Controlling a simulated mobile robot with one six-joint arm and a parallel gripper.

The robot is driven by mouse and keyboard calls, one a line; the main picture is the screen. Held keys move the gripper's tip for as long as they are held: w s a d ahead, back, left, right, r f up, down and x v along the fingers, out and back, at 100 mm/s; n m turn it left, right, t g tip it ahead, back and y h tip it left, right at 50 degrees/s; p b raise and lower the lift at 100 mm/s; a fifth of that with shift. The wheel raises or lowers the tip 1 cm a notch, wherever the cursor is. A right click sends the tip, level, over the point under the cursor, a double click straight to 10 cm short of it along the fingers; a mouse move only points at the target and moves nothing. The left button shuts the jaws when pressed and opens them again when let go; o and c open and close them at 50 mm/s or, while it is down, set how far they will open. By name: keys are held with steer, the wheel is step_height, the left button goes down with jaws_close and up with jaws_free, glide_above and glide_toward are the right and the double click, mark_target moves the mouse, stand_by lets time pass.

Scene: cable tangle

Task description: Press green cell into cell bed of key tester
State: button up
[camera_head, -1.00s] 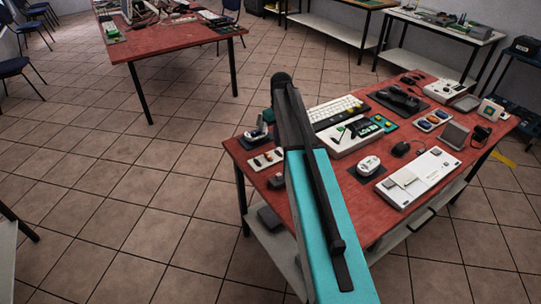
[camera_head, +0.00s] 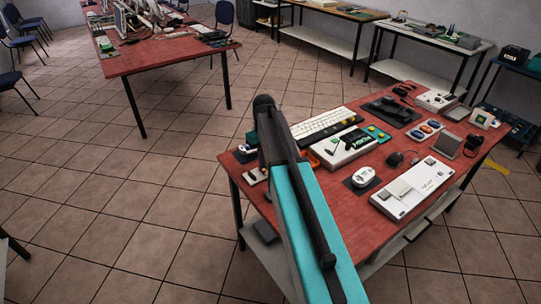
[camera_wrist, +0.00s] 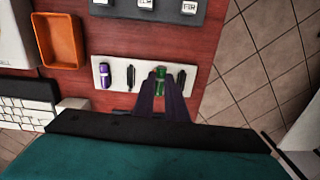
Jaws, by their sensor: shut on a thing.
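In the wrist view the green cell (camera_wrist: 160,74) stands between the two dark purple fingertips of my gripper (camera_wrist: 161,84), which is shut on it. The cell is over the white slotted strip (camera_wrist: 117,62); I cannot tell whether it is still seated or slightly lifted. A purple cell (camera_wrist: 105,76) sits at the strip's left end. Dark slots show on either side of the green cell. In the head view my arm hides the gripper.
An orange tray (camera_wrist: 60,40) and a white keyboard (camera_wrist: 25,112) lie left of the strip. The red table's edge is close on the right.

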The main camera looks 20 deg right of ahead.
steer(key=s+a+f+m, duration=0.1)
steer(key=s+a+f, duration=0.1)
steer(key=s+a, duration=1.2)
steer(key=shift+s+a+f+m, duration=0.2)
steer(key=shift+s+a+m, duration=0.1)
steer(key=shift+m, duration=0.1)
steer(key=shift+w, duration=0.1)
